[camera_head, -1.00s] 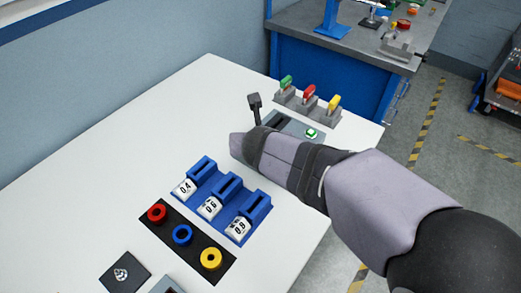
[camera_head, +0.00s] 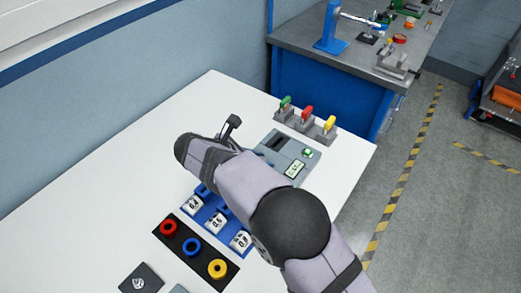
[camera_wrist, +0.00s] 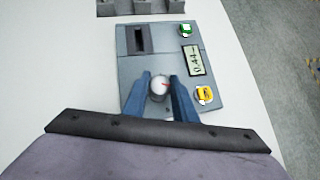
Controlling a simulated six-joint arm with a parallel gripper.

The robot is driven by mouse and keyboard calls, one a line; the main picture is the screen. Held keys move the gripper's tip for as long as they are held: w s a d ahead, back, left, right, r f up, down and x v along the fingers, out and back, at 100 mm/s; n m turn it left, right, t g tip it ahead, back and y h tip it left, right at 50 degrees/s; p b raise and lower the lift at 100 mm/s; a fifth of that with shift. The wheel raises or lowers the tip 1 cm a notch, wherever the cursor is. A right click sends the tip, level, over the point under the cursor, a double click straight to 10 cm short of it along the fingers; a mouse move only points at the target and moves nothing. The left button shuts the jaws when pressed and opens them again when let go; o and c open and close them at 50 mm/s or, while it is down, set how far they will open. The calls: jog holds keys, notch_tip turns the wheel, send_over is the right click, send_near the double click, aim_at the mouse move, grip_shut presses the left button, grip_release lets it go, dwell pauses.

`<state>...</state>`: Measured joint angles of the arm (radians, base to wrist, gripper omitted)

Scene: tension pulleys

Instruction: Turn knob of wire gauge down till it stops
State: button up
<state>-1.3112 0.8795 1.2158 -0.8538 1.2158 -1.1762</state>
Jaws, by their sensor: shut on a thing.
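A blue holder (camera_head: 211,218) with numbered white blocks and a black strip (camera_head: 203,250) with red, blue and yellow rings lie nearer. The table's left part is clear.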

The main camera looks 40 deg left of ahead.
jog(key=shift+w+r+m+g+h+p, duration=0.1)
jog(key=shift+m+g+h+p, duration=0.3)
jog(key=shift+m+h+p, duration=0.8)
jog(key=shift+m, duration=0.5)
jog(key=o, duration=1)
jog(key=shift+o, duration=0.2)
jog(key=shift+a, duration=0.1)
jog(key=shift+s+a+r, duration=0.15)
jog(key=shift+s, duration=0.15)
jog(key=v, duration=0.4)
jog(key=shift+s+a+r, duration=0.1)
jog(key=shift+s+r, duration=0.05)
jog(key=shift+r, duration=0.15)
jog(key=shift+v, duration=0.85)
